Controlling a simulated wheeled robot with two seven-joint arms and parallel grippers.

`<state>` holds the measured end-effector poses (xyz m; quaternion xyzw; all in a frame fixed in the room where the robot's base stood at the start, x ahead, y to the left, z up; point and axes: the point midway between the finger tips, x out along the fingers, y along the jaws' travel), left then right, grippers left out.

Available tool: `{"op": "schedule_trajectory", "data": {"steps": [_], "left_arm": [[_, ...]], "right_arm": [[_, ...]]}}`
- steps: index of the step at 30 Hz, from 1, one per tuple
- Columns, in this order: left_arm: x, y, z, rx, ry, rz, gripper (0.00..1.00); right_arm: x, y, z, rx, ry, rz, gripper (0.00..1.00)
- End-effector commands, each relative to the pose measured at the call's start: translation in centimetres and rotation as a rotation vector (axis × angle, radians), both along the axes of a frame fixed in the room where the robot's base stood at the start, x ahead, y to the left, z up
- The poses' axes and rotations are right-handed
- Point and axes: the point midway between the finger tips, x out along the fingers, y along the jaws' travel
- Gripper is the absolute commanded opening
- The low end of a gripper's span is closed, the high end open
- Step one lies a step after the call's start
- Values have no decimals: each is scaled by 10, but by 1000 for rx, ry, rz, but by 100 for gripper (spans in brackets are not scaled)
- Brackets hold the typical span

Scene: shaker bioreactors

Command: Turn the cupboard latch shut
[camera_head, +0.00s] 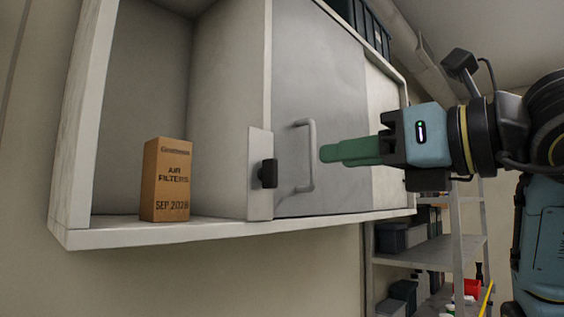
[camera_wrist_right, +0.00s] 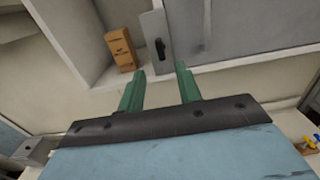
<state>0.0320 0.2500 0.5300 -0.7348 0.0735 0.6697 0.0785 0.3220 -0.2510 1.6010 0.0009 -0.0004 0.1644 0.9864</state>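The wall cupboard (camera_head: 160,231) has a grey door panel (camera_head: 335,70) with a bar handle (camera_head: 309,155). In the wrist view the latch (camera_wrist_right: 160,48) looks upright and longer than wide. My right gripper (camera_head: 322,153) has green fingers and is in front of the door, right of the handle and latch, apart from both as far as I can see. In the wrist view its fingers (camera_wrist_right: 160,70) are apart with nothing between them. My left gripper is not in view.
A brown air filter box (camera_head: 166,180) stands in the open left compartment. It also shows in the wrist view (camera_wrist_right: 120,48). Dark bins (camera_head: 362,22) sit on top of the cupboard. A metal shelf rack (camera_head: 440,252) with bins stands below right.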

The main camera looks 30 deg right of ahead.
Motion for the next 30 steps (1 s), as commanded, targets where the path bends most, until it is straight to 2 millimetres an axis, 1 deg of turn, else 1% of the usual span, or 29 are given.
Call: {"op": "schedule_trajectory", "data": {"steps": [1,3,9,12,15,21,29,30], "left_arm": [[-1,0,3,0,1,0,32],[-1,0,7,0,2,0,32],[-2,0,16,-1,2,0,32],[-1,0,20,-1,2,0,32],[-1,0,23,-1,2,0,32],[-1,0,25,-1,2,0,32],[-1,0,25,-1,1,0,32],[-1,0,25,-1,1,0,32]], "right_arm": [[10,5,1,0,4,5,35],[25,10,0,-2,6,6,35],[65,24,1,-1,5,7,35],[81,30,1,-1,4,6,35],[93,33,1,-2,2,5,35],[104,37,0,-1,1,5,35],[105,37,0,-2,-1,5,35],[105,37,0,-2,-1,5,29]]}}
